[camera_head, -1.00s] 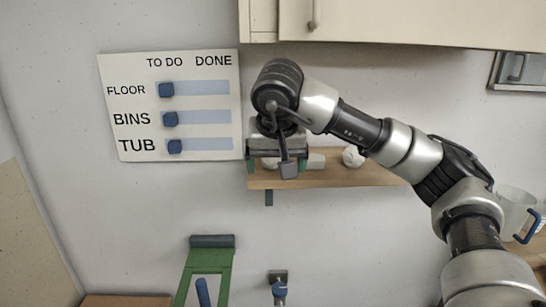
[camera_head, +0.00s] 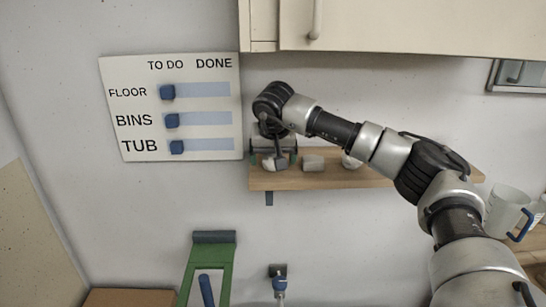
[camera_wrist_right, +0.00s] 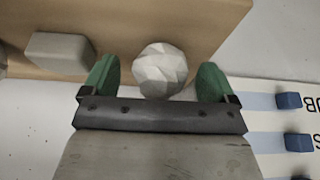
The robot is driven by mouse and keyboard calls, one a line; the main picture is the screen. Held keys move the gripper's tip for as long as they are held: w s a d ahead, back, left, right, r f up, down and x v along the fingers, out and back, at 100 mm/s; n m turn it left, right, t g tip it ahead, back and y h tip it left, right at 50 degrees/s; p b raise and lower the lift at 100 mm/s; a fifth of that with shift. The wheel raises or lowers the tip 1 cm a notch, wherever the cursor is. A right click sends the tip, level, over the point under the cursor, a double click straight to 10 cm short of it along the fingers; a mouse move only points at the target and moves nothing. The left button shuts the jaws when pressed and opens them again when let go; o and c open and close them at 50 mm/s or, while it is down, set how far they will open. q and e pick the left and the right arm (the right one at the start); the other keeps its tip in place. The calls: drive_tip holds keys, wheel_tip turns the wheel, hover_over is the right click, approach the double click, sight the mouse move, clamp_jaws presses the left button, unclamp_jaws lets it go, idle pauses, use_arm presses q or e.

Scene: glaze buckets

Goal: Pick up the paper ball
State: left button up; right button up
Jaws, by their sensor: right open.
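The paper ball (camera_wrist_right: 159,70), white and faceted, lies near the edge of a wooden shelf (camera_head: 330,179). In the head view the ball (camera_head: 268,164) shows at the shelf's left end, partly covered by my right gripper (camera_head: 275,160). In the right wrist view my right gripper (camera_wrist_right: 157,78) is open, one green finger on each side of the ball. Gaps show between the ball and both fingers, so it is not held. My left gripper is out of view.
A pale grey block (camera_head: 313,164) stands right of the ball on the shelf. Another whitish object (camera_head: 350,161) is partly behind my arm. A slider board (camera_head: 172,107) hangs at the left, close to the shelf end.

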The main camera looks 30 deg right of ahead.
drive_tip(key=shift+w+f, duration=0.1)
drive_tip(key=shift+f, duration=0.25)
drive_tip(key=shift+c, duration=0.5)
drive_tip(key=c, duration=0.9)
drive_tip(key=shift+r, duration=0.1)
